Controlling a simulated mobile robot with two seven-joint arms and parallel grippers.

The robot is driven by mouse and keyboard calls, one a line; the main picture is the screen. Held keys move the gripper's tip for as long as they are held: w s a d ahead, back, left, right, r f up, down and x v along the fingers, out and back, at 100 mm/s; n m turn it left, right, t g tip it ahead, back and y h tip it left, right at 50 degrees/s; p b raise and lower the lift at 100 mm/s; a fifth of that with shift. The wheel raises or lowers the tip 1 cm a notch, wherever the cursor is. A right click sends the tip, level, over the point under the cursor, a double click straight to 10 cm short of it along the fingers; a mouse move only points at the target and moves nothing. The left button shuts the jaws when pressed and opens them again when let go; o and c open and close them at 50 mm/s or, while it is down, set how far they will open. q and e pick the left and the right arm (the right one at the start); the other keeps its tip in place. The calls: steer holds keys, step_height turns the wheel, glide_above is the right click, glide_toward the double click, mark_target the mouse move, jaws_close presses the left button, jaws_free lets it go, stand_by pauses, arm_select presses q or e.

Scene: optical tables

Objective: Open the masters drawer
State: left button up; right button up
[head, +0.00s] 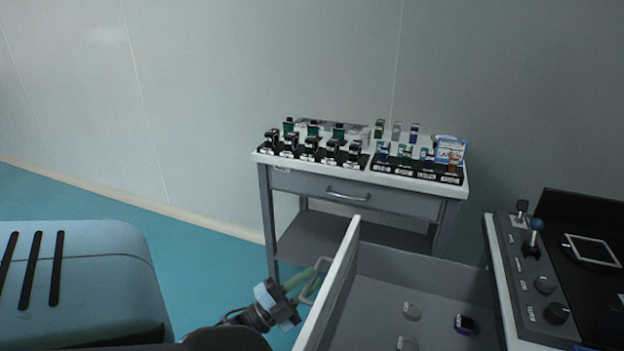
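A grey drawer (385,318) with a pale front panel is pulled well out in the lower middle. I cannot read a label that marks it as the masters drawer. Its handle (322,264) is a bar on the outer side of the front. My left gripper (307,284) is at this handle, its greenish fingers reaching to the bar. The fingers overlap the handle, and I cannot tell whether they grip it. My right gripper is not in view.
A grey cart (420,208) with a shut drawer stands behind, its top holding rows of small mounted parts. A control panel (535,275) with knobs and a joystick is at right. Blue floor (200,260) is clear at left.

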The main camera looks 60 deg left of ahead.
arm_select(q)
steer(key=v, duration=0.6)
steer(key=shift+s, duration=0.15)
stand_by(0.4)
